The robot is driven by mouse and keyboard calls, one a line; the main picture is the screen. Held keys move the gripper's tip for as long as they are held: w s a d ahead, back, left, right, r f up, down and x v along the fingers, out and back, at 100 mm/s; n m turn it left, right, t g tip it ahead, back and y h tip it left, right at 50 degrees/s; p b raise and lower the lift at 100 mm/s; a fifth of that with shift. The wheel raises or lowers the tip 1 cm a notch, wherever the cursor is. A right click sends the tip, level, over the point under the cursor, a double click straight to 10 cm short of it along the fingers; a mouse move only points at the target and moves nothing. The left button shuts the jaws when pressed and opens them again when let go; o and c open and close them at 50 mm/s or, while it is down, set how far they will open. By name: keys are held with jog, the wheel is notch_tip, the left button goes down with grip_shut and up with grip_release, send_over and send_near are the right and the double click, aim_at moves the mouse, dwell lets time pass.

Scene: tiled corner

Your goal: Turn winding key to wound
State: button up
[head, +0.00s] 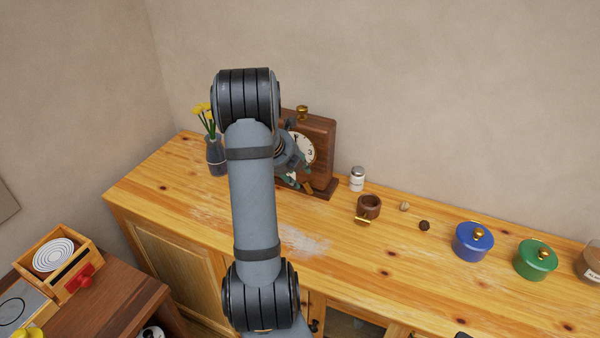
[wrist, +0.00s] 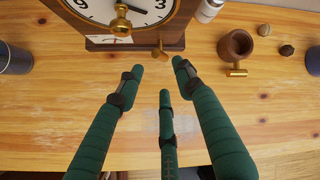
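A wooden mantel clock (head: 318,133) with a white dial stands against the back wall, partly hidden by my arm in the head view. In the wrist view its dial (wrist: 153,12) is cut off by the top edge, with a round brass piece (wrist: 120,27) over its lower part. A small brass T-shaped piece, which looks like the winding key (wrist: 160,48), shows at the clock's lower front, just beyond my fingertips. My gripper (wrist: 160,76) has green fingers spread apart with nothing between them. It also shows near the clock's base in the head view (head: 293,183).
A brown wooden cup (head: 370,204) with a brass handle and a white-bodied jar (head: 357,180) stand right of the clock. A dark vase (head: 216,157) of yellow flowers stands left. Blue (head: 466,246) and green (head: 533,264) lidded pots are farther right. The counter before the clock is bare.

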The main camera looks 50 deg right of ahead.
aim_at(306, 184)
jog(key=b+x, duration=0.3)
jog(key=x, duration=0.7)
jog(key=shift+w, duration=0.1)
jog(key=shift+c, duration=1.3)
